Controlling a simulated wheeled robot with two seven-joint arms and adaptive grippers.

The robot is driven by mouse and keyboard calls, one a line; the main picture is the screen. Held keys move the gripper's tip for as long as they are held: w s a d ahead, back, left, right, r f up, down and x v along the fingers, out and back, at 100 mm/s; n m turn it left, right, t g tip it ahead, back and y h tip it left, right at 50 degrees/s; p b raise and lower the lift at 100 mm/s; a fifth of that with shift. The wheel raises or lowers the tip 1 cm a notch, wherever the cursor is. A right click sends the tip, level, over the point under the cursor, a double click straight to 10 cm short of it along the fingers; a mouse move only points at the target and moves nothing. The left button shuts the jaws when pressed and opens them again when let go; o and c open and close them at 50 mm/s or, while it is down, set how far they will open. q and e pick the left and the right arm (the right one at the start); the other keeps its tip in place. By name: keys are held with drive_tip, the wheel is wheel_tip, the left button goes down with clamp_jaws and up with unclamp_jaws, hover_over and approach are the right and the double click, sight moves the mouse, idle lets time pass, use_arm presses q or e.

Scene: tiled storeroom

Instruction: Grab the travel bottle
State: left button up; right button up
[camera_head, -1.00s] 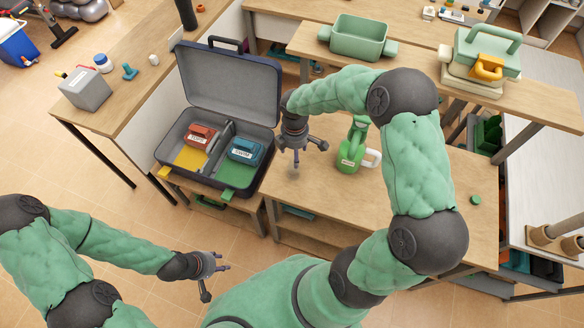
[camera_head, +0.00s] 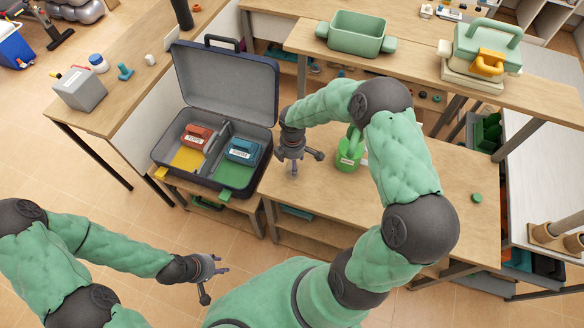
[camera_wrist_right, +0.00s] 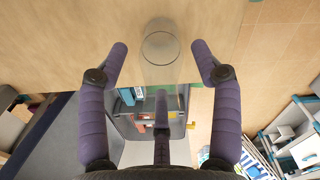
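The travel bottle (camera_wrist_right: 160,48) shows in the right wrist view as a clear, see-through cylinder with a round end. In the head view it is too faint to make out beside the fingers. My right gripper (camera_head: 298,160) points down just above the wooden table, right of the suitcase. In the right wrist view its purple fingers (camera_wrist_right: 160,62) are spread, one on each side of the bottle and a third below, with visible gaps at the sides. My left gripper (camera_head: 214,284) is open and empty above the floor at the lower middle.
An open suitcase (camera_head: 228,85) holds a red box (camera_head: 196,137) and a blue box (camera_head: 243,151). A green watering can (camera_head: 348,158) stands close right of my right gripper, partly behind my arm. A small green disc (camera_head: 477,198) lies farther right. The table front is clear.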

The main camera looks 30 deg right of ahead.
drive_tip(key=c, duration=0.8)
drive_tip(key=shift+c, duration=0.2)
